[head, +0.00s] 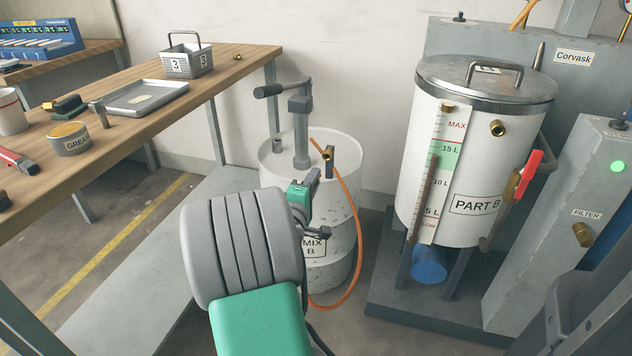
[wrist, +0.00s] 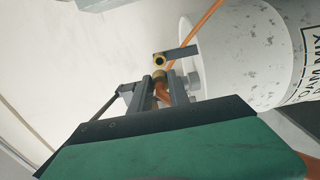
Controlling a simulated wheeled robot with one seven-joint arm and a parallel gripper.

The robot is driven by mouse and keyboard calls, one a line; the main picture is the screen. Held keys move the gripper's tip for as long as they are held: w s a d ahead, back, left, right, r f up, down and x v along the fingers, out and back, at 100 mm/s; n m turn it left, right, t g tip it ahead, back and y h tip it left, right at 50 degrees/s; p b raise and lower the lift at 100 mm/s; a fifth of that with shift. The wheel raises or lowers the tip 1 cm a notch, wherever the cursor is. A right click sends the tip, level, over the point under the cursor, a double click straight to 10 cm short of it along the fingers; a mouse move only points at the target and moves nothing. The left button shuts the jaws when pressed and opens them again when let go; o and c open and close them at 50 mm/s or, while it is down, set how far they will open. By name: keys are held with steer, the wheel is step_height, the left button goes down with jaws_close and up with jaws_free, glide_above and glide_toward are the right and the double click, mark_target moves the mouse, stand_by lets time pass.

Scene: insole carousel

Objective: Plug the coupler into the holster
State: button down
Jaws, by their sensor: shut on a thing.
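My gripper (wrist: 160,84) is shut on the coupler (wrist: 162,92), an orange and brass piece between its two grey fingers. Just beyond the fingertips, the holster (wrist: 160,60) shows as a brass ring on a grey bar, its opening facing the wrist camera. In the head view the holster's brass part (head: 328,154) and dark bar stand at the drum's upper right rim. The green and grey end of my arm is below and left of it and hides part of the drum. The fingers and coupler are hard to make out there. I cannot tell whether coupler and holster touch.
An orange hose (head: 357,205) loops down the right side of the white drum (head: 340,240). A pump (head: 300,130) rises from the drum's top. A workbench (head: 225,75) stands left. The Part B tank (head: 470,165), with a red-handled valve (head: 527,172), stands right.

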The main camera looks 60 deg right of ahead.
steer(key=shift+w+d+r+p, duration=0.15)
steer(key=shift+d+p, duration=0.25)
steer(key=shift+d, duration=0.6)
steer(key=shift+w+d+f+p, duration=0.1)
steer(key=shift+d+p, duration=0.3)
steer(key=shift+d, duration=0.55)
steer(key=shift+w+d, duration=0.15)
steer(key=shift+d, duration=0.8)
steer(key=shift+w+d+p, duration=0.15)
steer(key=shift+d+p, duration=0.3)
steer(key=shift+d, duration=0.25)
steer(key=shift+w+d+p, duration=0.1)
steer(key=shift+d+p, duration=0.3)
steer(key=shift+d, duration=0.3)
steer(key=c, duration=1.2)
jaws_free()
steer(key=shift+o, duration=0.2)
steer(key=a, duration=0.2)
steer(key=s+a, duration=0.1)
steer(key=a, duration=0.4)
steer(key=shift+s+a+p, duration=0.15)
steer(key=shift+a+p, duration=0.15)
steer(key=shift+a, duration=0.05)
